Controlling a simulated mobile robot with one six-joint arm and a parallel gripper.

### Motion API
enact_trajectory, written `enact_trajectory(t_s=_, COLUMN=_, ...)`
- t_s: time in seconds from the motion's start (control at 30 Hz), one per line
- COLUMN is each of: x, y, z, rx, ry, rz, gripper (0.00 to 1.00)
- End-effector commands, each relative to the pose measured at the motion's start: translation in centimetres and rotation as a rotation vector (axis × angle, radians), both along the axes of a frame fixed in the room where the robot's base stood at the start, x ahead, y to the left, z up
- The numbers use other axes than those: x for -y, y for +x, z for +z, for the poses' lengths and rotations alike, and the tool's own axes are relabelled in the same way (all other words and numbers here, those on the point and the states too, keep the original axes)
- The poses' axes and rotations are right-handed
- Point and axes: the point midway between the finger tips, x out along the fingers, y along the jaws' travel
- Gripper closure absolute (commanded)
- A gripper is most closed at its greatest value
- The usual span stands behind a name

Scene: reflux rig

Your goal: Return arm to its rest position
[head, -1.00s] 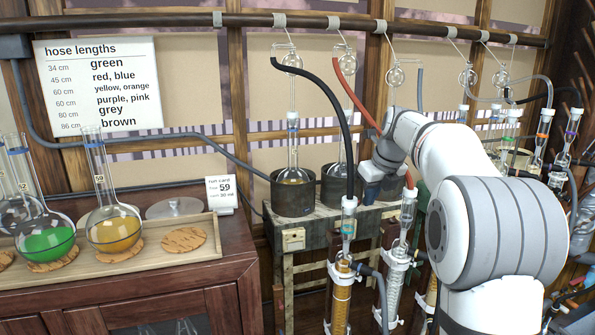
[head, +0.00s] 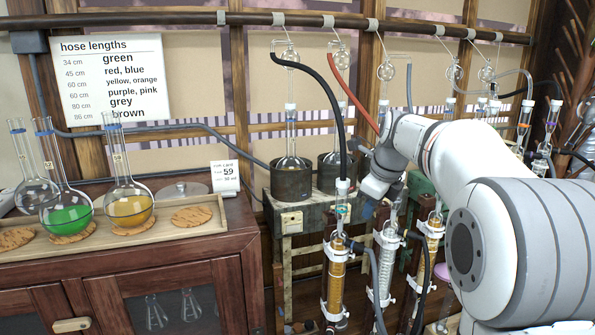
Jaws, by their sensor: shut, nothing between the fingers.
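My gripper (head: 372,205) is at the end of my white arm, right of centre in the head view. It points down, in front of the bench with the dark heating pots and above the glass columns. Its fingers are small and dark in this view and partly merge with the glassware behind; they are shut with nothing held. My arm is bent, its large grey-banded joint filling the lower right. My arm hides part of the bench and the rig behind it.
A dark pot (head: 291,180) with a flask stands close left of my gripper. Glass columns (head: 338,275) stand below it, with black and red hoses (head: 353,95) nearby. A wooden tray (head: 215,222) with flasks, including a green one (head: 66,215), sits on the left cabinet.

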Motion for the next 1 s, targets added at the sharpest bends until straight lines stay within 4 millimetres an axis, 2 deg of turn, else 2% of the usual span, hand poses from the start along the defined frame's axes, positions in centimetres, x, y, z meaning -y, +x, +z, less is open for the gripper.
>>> enact_trajectory(t_s=0.17, x=-0.5, y=-4.2, z=-2.1, rx=0.026, ry=-0.111, rz=0.266, gripper=1.00)
enact_trajectory(t_s=0.37, x=-1.2, y=-11.2, z=-6.0, rx=0.063, ry=-0.296, rz=0.734, gripper=1.00)
enact_trajectory(t_s=0.6, x=-1.6, y=-20.1, z=-12.2, rx=0.093, ry=-0.510, rz=1.332, gripper=1.00)
enact_trajectory(t_s=0.8, x=-1.7, y=-26.6, z=-17.7, rx=0.110, ry=-0.656, rz=1.796, gripper=1.00)
enact_trajectory(t_s=0.9, x=-1.6, y=-28.8, z=-19.8, rx=0.114, ry=-0.702, rz=1.963, gripper=1.00)
enact_trajectory(t_s=1.0, x=-1.6, y=-30.2, z=-21.0, rx=0.117, ry=-0.731, rz=2.070, gripper=1.00)
